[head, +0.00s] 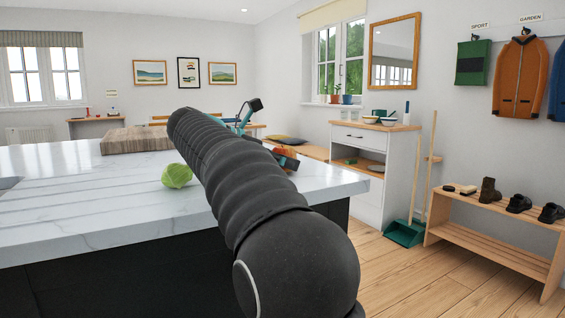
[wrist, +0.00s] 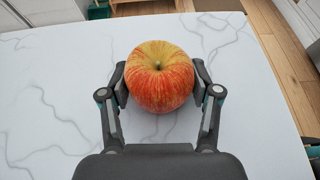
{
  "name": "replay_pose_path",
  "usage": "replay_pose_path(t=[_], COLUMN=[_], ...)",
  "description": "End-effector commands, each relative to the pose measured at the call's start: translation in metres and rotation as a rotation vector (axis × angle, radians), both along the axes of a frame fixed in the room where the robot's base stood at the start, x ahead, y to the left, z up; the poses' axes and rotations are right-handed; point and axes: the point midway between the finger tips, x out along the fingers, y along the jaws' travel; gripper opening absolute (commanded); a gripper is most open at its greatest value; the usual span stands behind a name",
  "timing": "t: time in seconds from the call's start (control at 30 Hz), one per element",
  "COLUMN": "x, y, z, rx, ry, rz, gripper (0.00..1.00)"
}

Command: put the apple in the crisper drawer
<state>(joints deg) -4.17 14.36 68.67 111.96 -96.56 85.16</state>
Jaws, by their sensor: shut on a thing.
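A red and yellow apple (wrist: 159,82) sits between the two fingers of my gripper (wrist: 160,84) in the wrist view, with a finger pressed on each side. My gripper is shut on it. White marbled countertop shows around and below the apple; I cannot tell whether the apple touches it. In the head view my dark arm crosses the middle, and part of the apple (head: 285,152) shows beyond it at the counter's right end. No crisper drawer can be made out in either view.
A green cabbage (head: 176,176) lies on the marble counter (head: 110,215), left of my arm. A wooden board (head: 135,140) is behind it. Beyond the counter stand a white cabinet (head: 371,200), a shoe bench (head: 500,222) and a green dustpan (head: 404,233). Wooden floor is open at right.

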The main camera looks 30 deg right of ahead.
Motion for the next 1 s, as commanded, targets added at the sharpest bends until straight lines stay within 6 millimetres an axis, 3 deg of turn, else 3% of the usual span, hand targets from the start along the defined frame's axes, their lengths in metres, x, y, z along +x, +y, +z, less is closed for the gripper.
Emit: replay_pose_path(t=[0.4, 0.43, 0.53, 1.0], x=[-0.0003, -0.0003, -0.0003, 0.0002], y=[0.0, 0.0001, 0.0001, 0.0049], z=[-0.0056, -0.0054, -0.0043, -0.0009], rx=[0.0, 0.0, 0.0, 0.0], ry=[0.0, 0.0, 0.0, 0.0], rz=[0.0, 0.0, 0.0, 0.002], gripper=[0.25, 0.65, 0.88, 0.88])
